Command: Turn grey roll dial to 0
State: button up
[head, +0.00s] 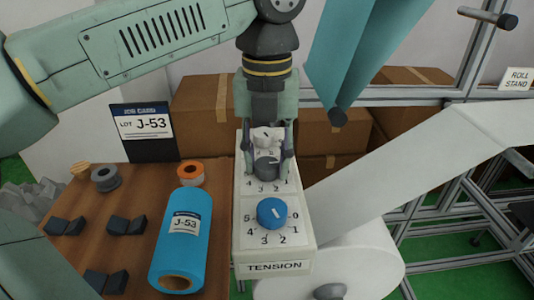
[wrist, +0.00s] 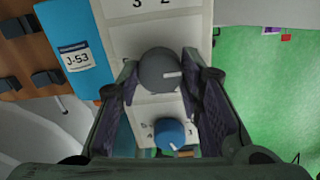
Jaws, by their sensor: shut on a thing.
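The grey dial (head: 266,168) is the middle one of three dials on the white tension panel (head: 243,205). My gripper (head: 268,172) reaches down over it, with one finger on each side, shut on the dial. In the wrist view the grey dial (wrist: 160,68) sits between the dark fingers, and its white pointer line points to the right. The numbers around it are partly hidden by the fingers; a 4 and a 3 show below it in the head view, so I cannot read its setting.
A blue roll (head: 183,240) labelled J-53 lies on the wooden table (head: 140,180) at left. A white web (head: 410,145) runs up to the right.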

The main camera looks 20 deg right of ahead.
aim_at(268, 163)
jog(key=shift+n, duration=0.6)
jog(key=o, duration=1.2)
jog(key=shift+c, duration=0.2)
jog(key=shift+r, duration=0.1)
notch_tip(268, 163, up, 7)
jog(key=shift+r, duration=0.15)
